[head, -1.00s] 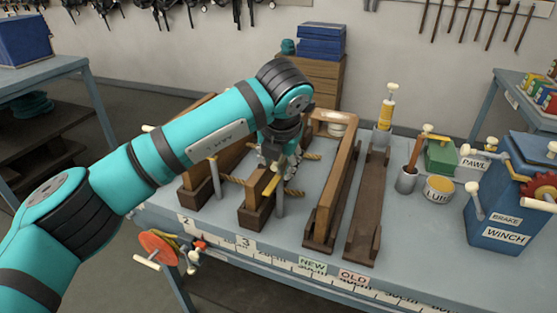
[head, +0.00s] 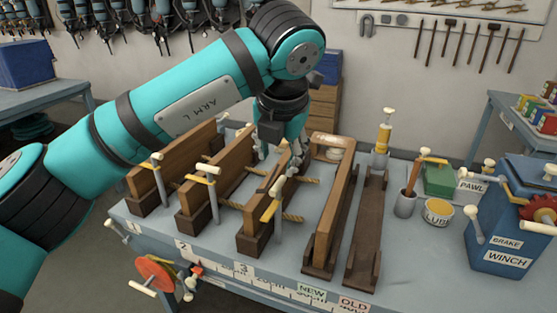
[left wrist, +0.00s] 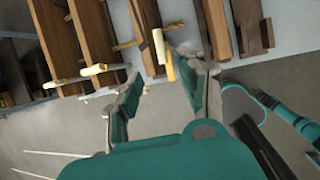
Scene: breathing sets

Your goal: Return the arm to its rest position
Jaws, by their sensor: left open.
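My left arm (head: 190,92) comes in from the left in the head view, its elbow high and its wrist pointing down. My left gripper (head: 279,158) hangs over the bench by the upright wooden boards. In the left wrist view the left gripper (left wrist: 165,95) shows its two fingers apart with nothing between them. Beyond the fingertips are the boards' ends and a yellow-topped post (left wrist: 162,50). My right gripper does not show as such in the head view; a teal arm part at the right of the left wrist view shows no clear fingers.
Upright boards in wooden feet (head: 255,242), with posts (head: 271,205) and ropes, stand on the bench (head: 395,262). A wooden frame (head: 330,215), a dark plank (head: 367,225), a lube can (head: 437,212) and a blue winch box (head: 510,235) stand to the right.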

